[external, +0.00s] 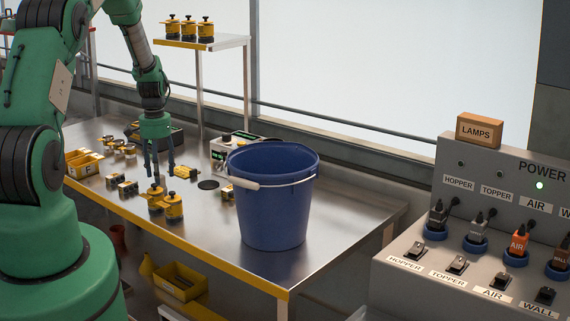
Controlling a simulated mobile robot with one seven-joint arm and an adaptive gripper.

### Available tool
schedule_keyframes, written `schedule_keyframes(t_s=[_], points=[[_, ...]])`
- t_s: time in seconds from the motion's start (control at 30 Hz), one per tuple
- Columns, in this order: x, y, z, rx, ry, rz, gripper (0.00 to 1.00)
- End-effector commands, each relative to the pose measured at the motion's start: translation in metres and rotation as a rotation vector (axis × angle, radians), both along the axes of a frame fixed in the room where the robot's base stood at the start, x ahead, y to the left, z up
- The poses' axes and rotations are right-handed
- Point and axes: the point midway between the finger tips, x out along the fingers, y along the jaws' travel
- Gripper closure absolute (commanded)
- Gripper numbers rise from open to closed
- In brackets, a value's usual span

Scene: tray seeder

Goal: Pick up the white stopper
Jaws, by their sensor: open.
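I cannot pick out a white stopper in the external view; it may be hidden or too small to tell. My gripper (159,174) points down over the left part of the metal table (345,222). Its dark fingers are apart, with nothing visible held between them. Another yellow part (186,172) lies just right of the fingers. The blue bucket (272,220) stands to the right, with a pale grip on its handle.
A box with green displays (220,150) stands behind the bucket. Yellow bins (84,164) and small parts sit at left. A raised shelf (215,43) stands at the back. The table's front right is clear.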

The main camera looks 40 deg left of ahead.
Motion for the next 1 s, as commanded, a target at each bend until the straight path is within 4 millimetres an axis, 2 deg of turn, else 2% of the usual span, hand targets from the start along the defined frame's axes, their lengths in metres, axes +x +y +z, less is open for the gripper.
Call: schedule_keyframes(t_s=[0.4, 1.0], points=[[0.0, -0.001, -0.043, 0.0, 0.001, 0.0, 0.46], [0.001, 0.0, -0.046, 0.0, 0.0, 0.0, 0.46]])
